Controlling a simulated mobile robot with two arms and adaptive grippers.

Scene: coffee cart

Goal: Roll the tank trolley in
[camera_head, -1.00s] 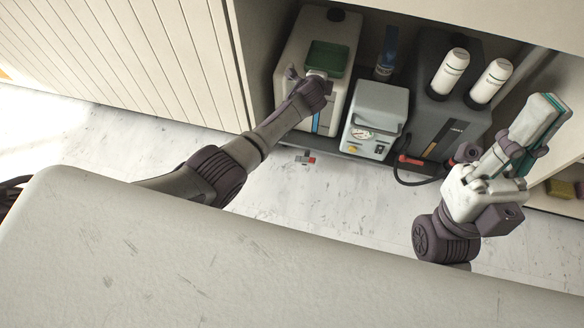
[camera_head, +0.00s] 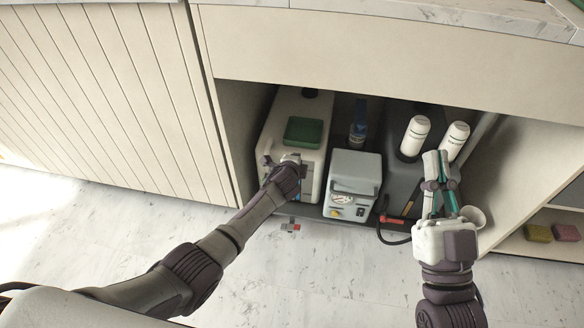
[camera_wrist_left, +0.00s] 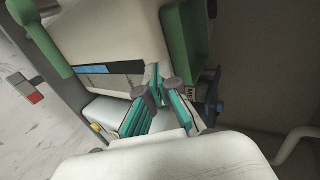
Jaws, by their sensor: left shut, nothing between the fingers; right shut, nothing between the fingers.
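The tank trolley shows as a dark low base (camera_head: 318,212) in the open cabinet bay. It bears a white tank (camera_head: 272,130) with a green top piece, a grey box with a gauge (camera_head: 354,172), and a dark grey unit (camera_head: 397,180) with two white bottles. My left gripper (camera_head: 290,162) is at the front of the white tank; its fingers (camera_wrist_left: 160,92) are shut with nothing between them in the left wrist view. I cannot tell whether they touch the tank. My right gripper (camera_head: 436,160) is shut and empty, overlapping the dark unit's right side.
A red and grey part (camera_head: 290,227) sticks out at floor level in front of the trolley. A dark hose with a red end (camera_head: 393,220) loops beside it. A white cup-like thing (camera_head: 474,215) is right of my right gripper. A slatted panel (camera_head: 100,90) is at left; the floor is clear.

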